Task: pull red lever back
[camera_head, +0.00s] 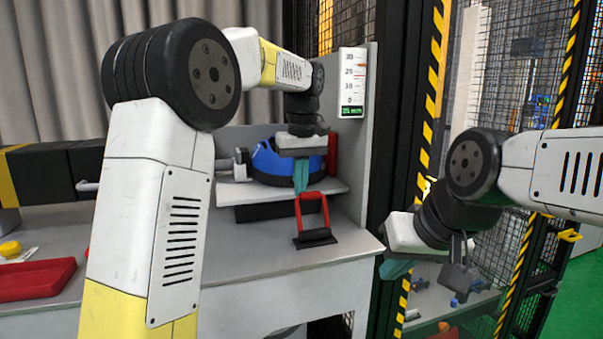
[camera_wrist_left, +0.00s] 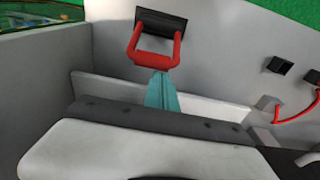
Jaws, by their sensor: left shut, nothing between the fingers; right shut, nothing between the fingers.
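The red lever (camera_head: 325,212) is a U-shaped handle rising from a black base (camera_head: 315,239) on the grey bench top. My left gripper (camera_head: 301,189) points down at the lever's top crossbar, its teal fingers closed together with nothing between them. In the left wrist view the red lever (camera_wrist_left: 175,50) shows at the top with its black base (camera_wrist_left: 162,22). The left fingertips (camera_wrist_left: 153,74) meet the crossbar in that picture; I cannot tell whether they touch it. My right gripper (camera_head: 396,269) is shut and empty, off the bench's right side.
A blue rounded object (camera_head: 285,165) sits on a grey shelf behind the lever. A scale panel (camera_head: 353,82) stands above at right. A red tray (camera_head: 38,280) lies at the left. Black mesh fencing (camera_head: 490,60) rises at right. The bench front is clear.

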